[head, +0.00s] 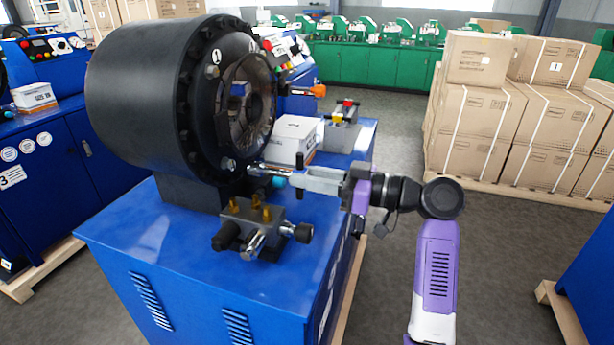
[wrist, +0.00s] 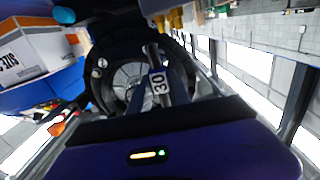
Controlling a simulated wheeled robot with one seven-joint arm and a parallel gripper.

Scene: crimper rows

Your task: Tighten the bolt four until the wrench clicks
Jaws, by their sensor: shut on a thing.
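The black round crimper head (head: 140,95) stands on a blue cabinet, with a ring of bolts on its front face. One silver bolt (head: 228,163) shows low on that face; I cannot read which bolt is number four. My gripper (head: 300,178) is at the lower right of the face, shut on a silver wrench (head: 268,170) that points left toward the face. In the wrist view the wrench (wrist: 152,55) carries a "30" label and crosses in front of the crimper's opening. Whether its tip sits on a bolt is hidden.
A grey block with brass fittings (head: 255,222) stands on the blue cabinet (head: 160,255) below the head. A white box (head: 292,140) and an orange-ended tool (head: 312,91) are behind my gripper. Stacked cartons (head: 510,110) stand at the right, with open floor before them.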

